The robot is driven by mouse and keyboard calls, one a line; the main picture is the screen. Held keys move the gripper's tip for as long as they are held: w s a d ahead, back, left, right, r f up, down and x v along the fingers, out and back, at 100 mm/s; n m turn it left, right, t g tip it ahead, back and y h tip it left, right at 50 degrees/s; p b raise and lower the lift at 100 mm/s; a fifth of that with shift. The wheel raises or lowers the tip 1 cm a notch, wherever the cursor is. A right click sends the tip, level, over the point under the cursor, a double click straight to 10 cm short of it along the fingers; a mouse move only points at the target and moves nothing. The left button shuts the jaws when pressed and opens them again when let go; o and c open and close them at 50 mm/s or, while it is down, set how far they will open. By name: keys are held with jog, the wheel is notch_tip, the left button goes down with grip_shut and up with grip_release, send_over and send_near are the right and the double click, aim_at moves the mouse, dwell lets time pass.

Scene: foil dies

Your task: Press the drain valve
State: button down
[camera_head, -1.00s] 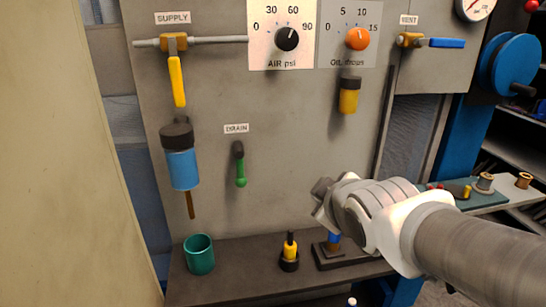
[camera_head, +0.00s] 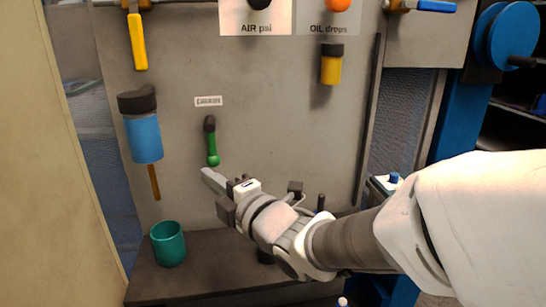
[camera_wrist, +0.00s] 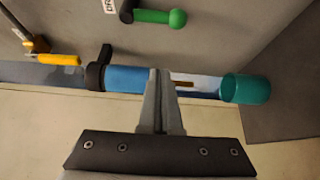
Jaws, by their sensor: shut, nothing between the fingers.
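The drain valve (camera_head: 212,145) is a short dark and green handle with a round green end, hanging on the grey panel below the DRAIN label (camera_head: 208,101). It also shows at the top of the wrist view, with its green end (camera_wrist: 177,18) pointing right. My gripper (camera_head: 209,175) is just below the green end in the head view, and a gap shows between them there. In the wrist view its fingers (camera_wrist: 160,78) are together and empty, and the valve lies beyond their tips. I see no contact with the valve.
A blue filter bowl (camera_head: 143,137) with a brown stem hangs left of the valve. A teal cup (camera_head: 168,243) stands on the dark shelf (camera_head: 195,281) below. A yellow oil cup (camera_head: 331,66) hangs at upper right.

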aim_at(212, 142)
jog(key=w+a+b, duration=0.1)
jog(key=w+a, duration=0.2)
jog(key=w, duration=0.6)
dwell(0.5)
